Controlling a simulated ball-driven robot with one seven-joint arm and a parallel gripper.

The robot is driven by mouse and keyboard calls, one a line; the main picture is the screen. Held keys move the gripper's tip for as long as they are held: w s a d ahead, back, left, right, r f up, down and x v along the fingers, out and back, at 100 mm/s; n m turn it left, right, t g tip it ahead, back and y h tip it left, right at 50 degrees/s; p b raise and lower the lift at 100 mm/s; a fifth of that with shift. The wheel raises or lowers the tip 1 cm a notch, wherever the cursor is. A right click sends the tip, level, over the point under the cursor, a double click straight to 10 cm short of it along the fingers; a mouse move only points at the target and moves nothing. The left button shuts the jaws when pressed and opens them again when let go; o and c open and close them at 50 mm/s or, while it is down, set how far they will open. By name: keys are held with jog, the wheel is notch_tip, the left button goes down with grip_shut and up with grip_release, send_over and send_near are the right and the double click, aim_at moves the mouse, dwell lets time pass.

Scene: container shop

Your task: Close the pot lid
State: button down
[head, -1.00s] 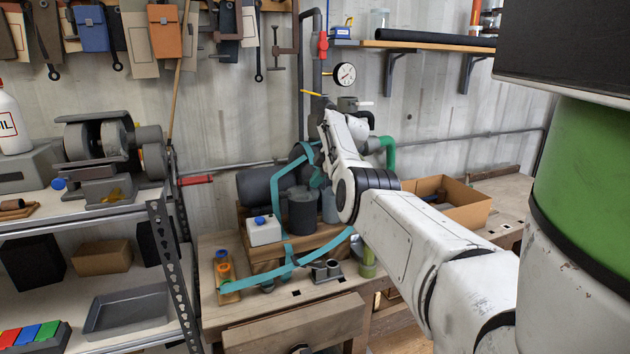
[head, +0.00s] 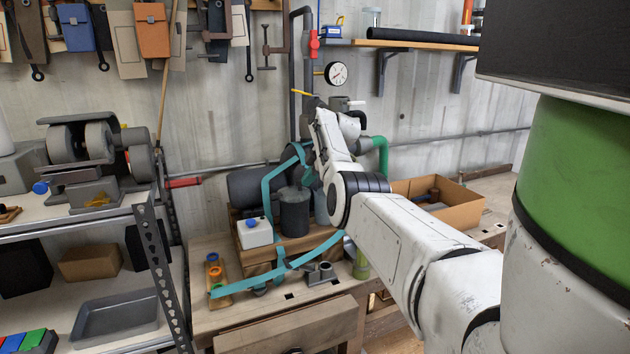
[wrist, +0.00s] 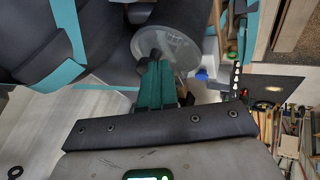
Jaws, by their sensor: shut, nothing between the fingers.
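A dark grey pot-like cylinder (head: 294,212) stands upright on the wooden block on the workbench in the head view. In the wrist view a dark cylinder (wrist: 190,15) with a pale, see-through round end (wrist: 180,48) lies just beyond my fingers; it may be the pot and its lid, but I cannot tell for sure. My gripper (wrist: 152,72) is shut and empty, its green fingers overlapping the edge of that round end. I cannot tell whether they touch it. In the head view my fingertips are mostly hidden by my wrist.
Teal bands (head: 285,268) run around and in front of the block. A white container with a blue cap (head: 254,234) stands left of the cylinder. A cardboard box (head: 445,205) lies right of my arm. A shelf (head: 90,225) stands at the left.

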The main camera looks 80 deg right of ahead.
jog(key=shift+r, duration=0.1)
jog(key=s+a+b, duration=0.2)
jog(key=s+a, duration=0.2)
jog(key=s, duration=0.7)
jog(key=shift+s+a+r+b, duration=0.3)
jog(key=shift+s+r+b, duration=0.05)
jog(key=shift+s+b, duration=0.05)
